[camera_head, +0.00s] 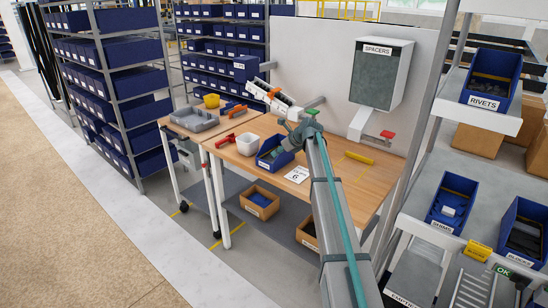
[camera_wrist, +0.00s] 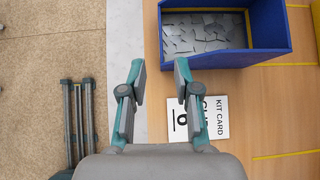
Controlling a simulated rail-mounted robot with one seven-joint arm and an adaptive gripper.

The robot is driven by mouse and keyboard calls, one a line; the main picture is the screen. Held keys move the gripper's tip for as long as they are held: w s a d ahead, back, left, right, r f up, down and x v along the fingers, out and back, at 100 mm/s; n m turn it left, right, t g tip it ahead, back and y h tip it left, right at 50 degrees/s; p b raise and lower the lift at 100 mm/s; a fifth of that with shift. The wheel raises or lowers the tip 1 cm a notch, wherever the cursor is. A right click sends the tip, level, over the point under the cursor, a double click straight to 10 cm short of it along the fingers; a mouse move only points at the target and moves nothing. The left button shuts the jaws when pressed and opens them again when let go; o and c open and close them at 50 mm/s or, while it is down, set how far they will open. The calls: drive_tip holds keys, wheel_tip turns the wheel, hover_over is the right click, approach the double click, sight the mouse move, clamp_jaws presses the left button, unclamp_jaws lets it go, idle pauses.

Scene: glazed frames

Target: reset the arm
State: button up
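My gripper (camera_wrist: 160,74) is open in the wrist view, its two teal-and-grey fingers apart with nothing between them. In the head view my arm reaches up from the bottom to the workbench, and my gripper (camera_head: 282,150) hangs by the blue bin (camera_head: 266,160), partly overlapping it. In the wrist view the blue bin (camera_wrist: 270,58) holds many flat grey pieces and lies ahead and to the right of the fingers. A white kit card (camera_wrist: 212,118) marked 6 lies on the bench beside the right finger; it also shows in the head view (camera_head: 297,174).
The wooden bench (camera_head: 345,190) also carries a white container (camera_head: 248,144), a red tool (camera_head: 225,140) and a grey tray (camera_head: 194,120). A spacers box (camera_head: 382,73) hangs on the panel behind. Shelving with blue bins (camera_head: 492,78) stands close on the right.

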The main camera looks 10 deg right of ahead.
drive_tip(key=shift+s+d+r, duration=0.15)
drive_tip(key=shift+s+r, duration=0.05)
idle(0.3)
drive_tip(key=s+a+f+n+g+h, duration=0.1)
drive_tip(key=s+f+n+g+h, duration=0.15)
drive_tip(key=s+f+n, duration=1.2)
drive_tip(key=s+a+f+n+g+h, duration=0.1)
drive_tip(key=s+f+n+g, duration=0.5)
drive_tip(key=s+f, duration=1.6)
drive_tip(key=s+f+n+g, duration=0.1)
drive_tip(key=s+f, duration=0.3)
drive_tip(key=s, duration=1)
drive_tip(key=s+a+f+n+g+h, duration=0.1)
drive_tip(key=s+f+n, duration=0.3)
drive_tip(key=s, duration=1)
drive_tip(key=s+a+f+n+g+h, duration=0.1)
drive_tip(key=s+f, duration=0.4)
drive_tip(key=s, duration=1)
drive_tip(key=shift+n+g, duration=0.75)
drive_tip(key=shift+g, duration=0.5)
